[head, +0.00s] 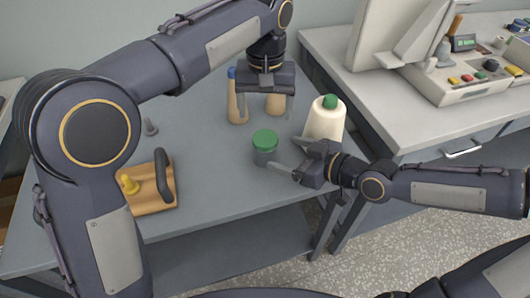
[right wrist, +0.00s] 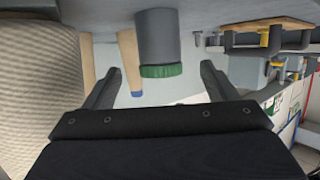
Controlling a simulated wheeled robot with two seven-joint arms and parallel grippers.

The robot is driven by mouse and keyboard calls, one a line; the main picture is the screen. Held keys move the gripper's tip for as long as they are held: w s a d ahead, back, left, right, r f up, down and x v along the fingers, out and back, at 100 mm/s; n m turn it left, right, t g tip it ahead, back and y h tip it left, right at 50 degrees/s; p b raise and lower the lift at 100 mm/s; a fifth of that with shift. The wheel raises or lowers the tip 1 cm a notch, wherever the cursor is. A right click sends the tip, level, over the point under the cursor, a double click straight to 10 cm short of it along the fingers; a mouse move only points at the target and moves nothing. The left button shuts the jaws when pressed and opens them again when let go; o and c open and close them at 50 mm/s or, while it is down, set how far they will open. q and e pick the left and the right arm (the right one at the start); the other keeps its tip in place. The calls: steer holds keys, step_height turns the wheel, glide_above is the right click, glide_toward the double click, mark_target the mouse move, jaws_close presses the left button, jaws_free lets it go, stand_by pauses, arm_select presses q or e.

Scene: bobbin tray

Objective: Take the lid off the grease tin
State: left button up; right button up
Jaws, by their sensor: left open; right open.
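The grease tin (head: 265,157) is a grey cylinder with a green lid (head: 265,139) on top, standing on the grey table. In the right wrist view, which looks upside down, the tin (right wrist: 158,35) and its green lid (right wrist: 161,71) show ahead, between the lines of the two fingers. My right gripper (head: 288,157) is open and empty, just right of the tin; one fingertip is close to the tin's side, and I cannot tell if it touches. My left gripper (head: 265,108) is open above the table, behind the tin.
A cream cone with a green top (head: 325,122) stands right of the tin, close to my right gripper. Tan cones (head: 237,112) stand behind, near my left gripper. A wooden board (head: 152,203) with a dark handle and yellow knob lies left. A second table (head: 380,110) holds equipment.

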mark_target(275, 150)
steer(key=shift+x, duration=3.25)
jaws_close()
arm_select(q)
steer(key=m, duration=0.6)
steer(key=shift+m, duration=0.4)
steer(key=m, duration=0.7)
steer(key=shift+m, duration=0.3)
steer(key=m, duration=1.2)
steer(key=shift+m, duration=0.4)
steer(key=shift+f, duration=3.95)
